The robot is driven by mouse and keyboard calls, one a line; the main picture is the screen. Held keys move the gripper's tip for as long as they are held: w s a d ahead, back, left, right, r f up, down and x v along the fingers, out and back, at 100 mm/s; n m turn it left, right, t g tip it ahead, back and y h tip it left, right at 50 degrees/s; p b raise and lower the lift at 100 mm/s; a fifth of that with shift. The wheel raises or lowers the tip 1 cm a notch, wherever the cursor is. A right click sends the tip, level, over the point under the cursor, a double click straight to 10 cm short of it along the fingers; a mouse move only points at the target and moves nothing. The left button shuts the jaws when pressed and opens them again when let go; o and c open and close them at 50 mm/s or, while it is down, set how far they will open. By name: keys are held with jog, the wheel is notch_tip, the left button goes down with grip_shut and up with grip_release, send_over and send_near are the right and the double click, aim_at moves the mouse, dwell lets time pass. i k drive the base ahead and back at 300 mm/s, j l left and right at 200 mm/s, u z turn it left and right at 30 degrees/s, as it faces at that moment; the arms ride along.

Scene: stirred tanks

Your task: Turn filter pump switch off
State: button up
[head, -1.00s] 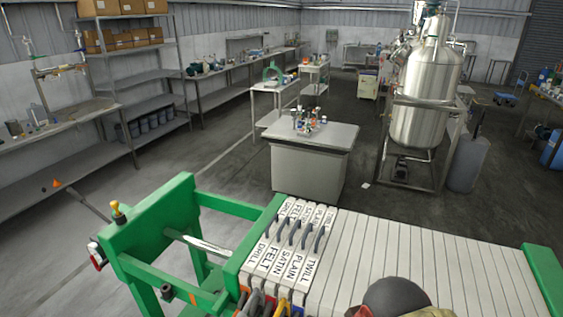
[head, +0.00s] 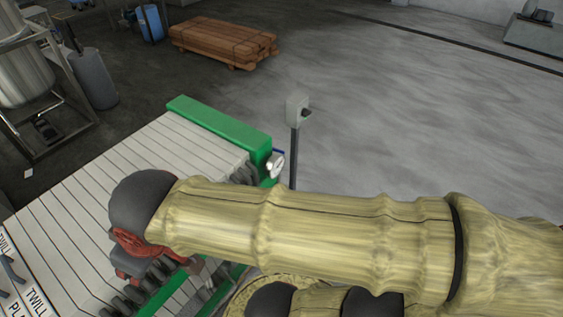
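A grey box (head: 298,108) with a dark knob or lever on its face stands on a thin dark post right of the green-framed filter press. It may be the pump switch; its setting is too small to read. The filter press (head: 222,127) runs across the left half, with pale plates and a green end beam. My arm crosses the lower picture from the right, ending in a dark rounded joint over the plates, and covers part of the press.
Stacked brown timber (head: 225,42) lies on the floor at the back. A steel tank (head: 22,75) on a frame and a grey cylinder (head: 92,80) stand at upper left. The floor right of the post is largely clear.

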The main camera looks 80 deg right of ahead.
aim_at(305, 113)
jog(key=z, duration=2.6)
